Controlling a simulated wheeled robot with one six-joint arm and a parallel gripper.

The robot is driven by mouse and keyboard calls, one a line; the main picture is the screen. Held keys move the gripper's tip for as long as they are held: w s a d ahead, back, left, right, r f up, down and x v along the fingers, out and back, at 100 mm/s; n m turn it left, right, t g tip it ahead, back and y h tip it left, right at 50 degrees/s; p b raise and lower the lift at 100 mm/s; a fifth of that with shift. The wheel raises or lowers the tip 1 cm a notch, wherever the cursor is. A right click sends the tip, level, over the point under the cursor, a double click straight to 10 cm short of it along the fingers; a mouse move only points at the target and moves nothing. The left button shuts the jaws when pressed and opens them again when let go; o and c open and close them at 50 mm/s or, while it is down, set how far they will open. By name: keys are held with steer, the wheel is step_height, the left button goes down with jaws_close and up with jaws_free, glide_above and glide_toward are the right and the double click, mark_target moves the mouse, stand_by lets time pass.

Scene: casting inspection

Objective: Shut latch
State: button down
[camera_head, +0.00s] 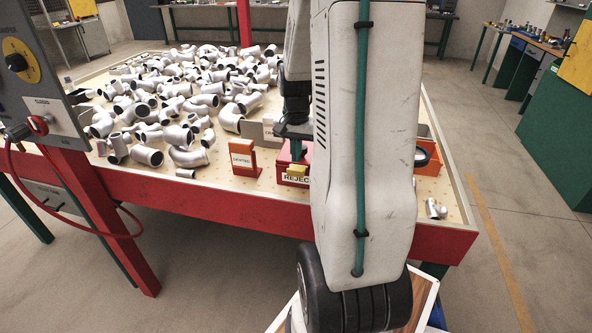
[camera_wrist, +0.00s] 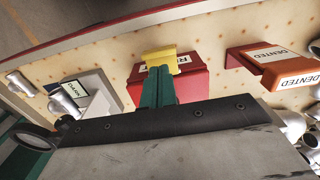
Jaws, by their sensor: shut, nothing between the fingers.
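The red reject box (camera_head: 284,158) stands near the front edge of the table, partly hidden by my arm in the head view. A yellow piece (camera_head: 297,171), which looks like its latch, sits at the front above the label. In the wrist view the red box (camera_wrist: 195,86) and the yellow latch (camera_wrist: 166,57) show near the middle. My gripper (camera_wrist: 160,72) has its green fingers together and empty, with the tips at the yellow latch. I cannot tell whether they touch it. The gripper (camera_head: 307,152) is mostly hidden in the head view.
An orange "dented" holder (camera_head: 244,158) stands left of the red box. Many silver pipe castings (camera_head: 180,95) cover the table's left and back. An orange bin (camera_head: 428,160) with a dark ring is at right, and a small fitting (camera_head: 436,209) lies near the right corner.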

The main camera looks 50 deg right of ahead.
mark_target(296, 173)
steer(key=shift+f, duration=3.5)
steer(key=shift+s+a, duration=0.1)
steer(key=shift+a, duration=0.05)
steer(key=shift+s+a, duration=0.25)
steer(key=shift+a, duration=0.35)
steer(key=shift+s+a, duration=0.25)
steer(key=shift+a, duration=0.35)
step_height(296, 173, up, 8)
